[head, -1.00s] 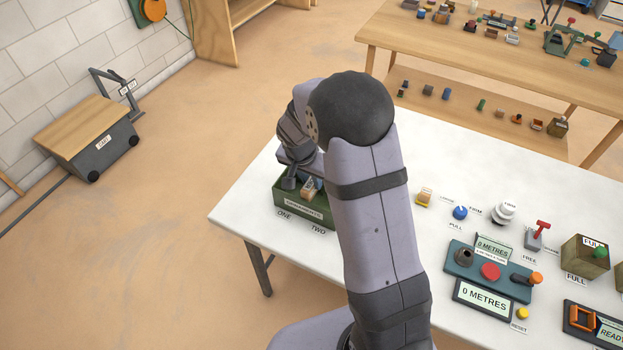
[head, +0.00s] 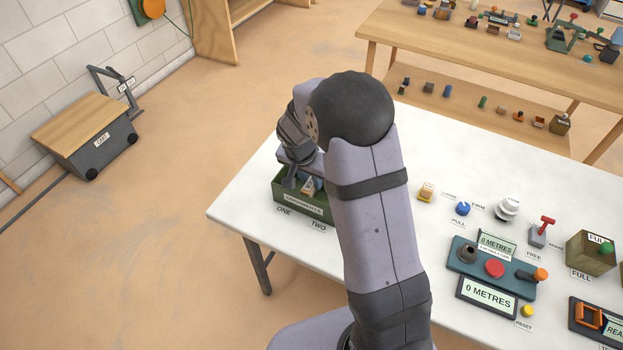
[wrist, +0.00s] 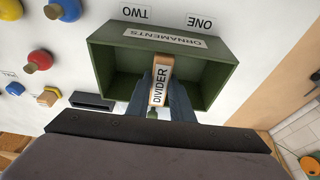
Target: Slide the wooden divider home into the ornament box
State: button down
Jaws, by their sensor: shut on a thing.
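The ornament box (head: 301,209) is a green open box at the table's left end, lettered ORNAMENTS; it fills the upper middle of the wrist view (wrist: 105,80). The wooden divider (wrist: 161,86), with a white DIVIDER label, is between my gripper's fingers (wrist: 162,98). It stands at the middle of the box, with its far end at the lettered wall. I cannot tell how deep it sits or whether it is in a slot. In the head view my gripper (head: 300,180) is over the box, and my arm hides part of it.
Labels ONE (head: 284,209) and TWO (head: 318,226) lie before the box. A dark grey block (wrist: 92,101) lies beside it in the wrist view. Knobs and a teal control panel (head: 490,270) stand farther right. The box is near the table edge.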

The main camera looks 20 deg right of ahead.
jog(key=shift+f+b, duration=0.8)
jog(key=shift+f, duration=0.1)
jog(key=c, duration=1.5)
grip_release()
jog(key=shift+b+v, duration=0.45)
jog(key=shift+v, duration=3.3)
jog(key=s+a+r+n+p, duration=0.1)
jog(key=s+n+p, duration=0.1)
jog(key=s, duration=0.5)
jog(key=s+r+n+g+y+p, duration=0.1)
jog(key=s+n, duration=0.3)
jog(key=s, duration=0.4)
jog(key=s+a+r+n+g+y+p, duration=0.1)
jog(key=s+r+n+p, duration=0.1)
jog(key=s, duration=0.5)
jog(key=shift+s+a+n+p, duration=0.3)
jog(key=shift+s+n+p, duration=0.1)
jog(key=shift+n+p, duration=0.1)
